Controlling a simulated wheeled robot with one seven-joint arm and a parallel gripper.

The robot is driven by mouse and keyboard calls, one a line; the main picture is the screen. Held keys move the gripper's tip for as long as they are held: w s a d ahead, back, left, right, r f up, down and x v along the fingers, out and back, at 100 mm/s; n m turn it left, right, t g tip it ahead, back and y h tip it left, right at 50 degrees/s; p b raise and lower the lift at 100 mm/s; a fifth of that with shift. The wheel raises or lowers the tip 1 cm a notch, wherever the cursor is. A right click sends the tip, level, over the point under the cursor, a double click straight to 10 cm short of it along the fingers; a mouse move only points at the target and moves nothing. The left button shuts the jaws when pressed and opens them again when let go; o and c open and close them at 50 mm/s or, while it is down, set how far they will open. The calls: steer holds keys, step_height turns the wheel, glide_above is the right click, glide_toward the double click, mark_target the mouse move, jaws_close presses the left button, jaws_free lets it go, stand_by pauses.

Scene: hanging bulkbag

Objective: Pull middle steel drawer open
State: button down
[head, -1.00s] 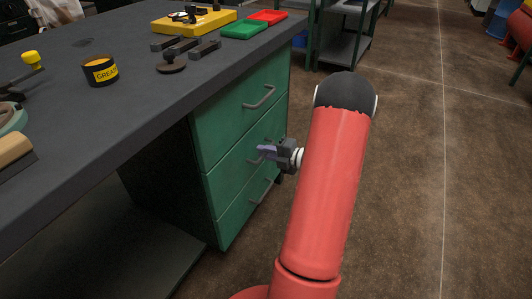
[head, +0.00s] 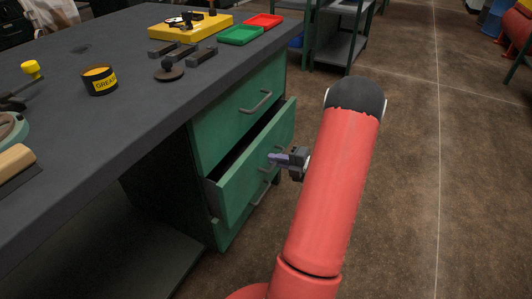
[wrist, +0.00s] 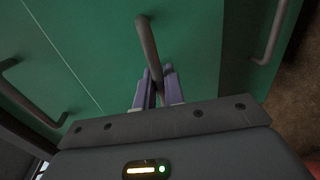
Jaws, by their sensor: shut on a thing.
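The middle drawer (head: 238,186) of the green steel drawer unit under the bench stands partly open, its front out past the drawers above and below. Its grey bar handle (wrist: 149,48) shows in the wrist view, running down between the two fingers. My gripper (head: 279,158) is at the drawer front, shut on that handle; the wrist view also shows the fingers (wrist: 157,88) on either side of the bar. The top drawer (head: 235,115) and the bottom drawer (head: 235,225) are closed. My arm hides part of the floor to the right of the drawers.
The dark bench top (head: 130,60) above holds a grease tin (head: 100,82), steel blocks (head: 183,49), a yellow tray (head: 190,28), and green (head: 240,36) and red (head: 263,21) trays. A shelf rack (head: 340,45) stands behind. Brown floor (head: 420,180) to the right is clear.

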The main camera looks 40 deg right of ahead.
steer(key=f+p+v, duration=0.2)
steer(key=v, duration=0.8)
steer(key=f+p+v, duration=0.2)
steer(key=p+v, duration=0.1)
steer(key=v, duration=0.8)
steer(key=shift+s, duration=0.65)
steer(key=shift+d, duration=0.1)
steer(key=c, duration=1.9)
jaws_free()
steer(key=v, duration=0.7)
steer(key=shift+s+d+r+b, duration=0.1)
steer(key=shift+s+b, duration=0.2)
steer(key=shift+s, duration=0.05)
